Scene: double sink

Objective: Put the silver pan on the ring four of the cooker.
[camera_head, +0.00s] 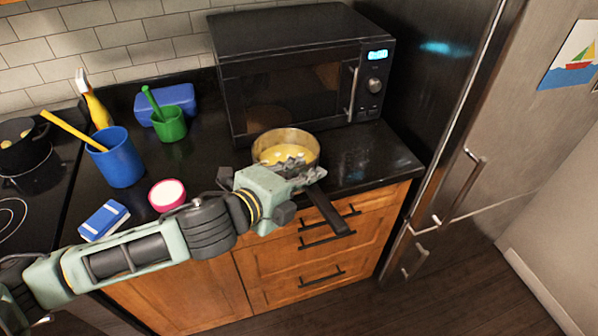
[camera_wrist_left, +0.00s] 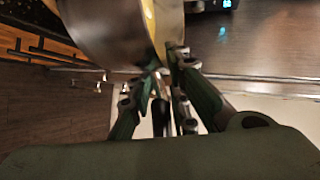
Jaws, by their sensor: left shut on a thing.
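The silver pan (camera_head: 287,141) holds something yellow and is at the right end of the dark counter, in front of the microwave. Its dark handle (camera_head: 327,210) points out past the counter's front edge. My left gripper (camera_head: 306,178) is shut on the pan at the handle's root. In the left wrist view the pan (camera_wrist_left: 115,32) is close in front of the gripper (camera_wrist_left: 160,85). I cannot tell whether the pan's base touches the counter. Part of the cooker (camera_head: 14,225) shows at the far left; which ring is four cannot be told. My right gripper is out of view.
A black pot (camera_head: 22,150) stands on the cooker. Between cooker and pan are a blue cup (camera_head: 115,160), a green cup (camera_head: 171,125), a blue-and-white block (camera_head: 104,220) and a pink-rimmed round item (camera_head: 167,195). A microwave (camera_head: 290,75) and a fridge (camera_head: 480,110) bound the right.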

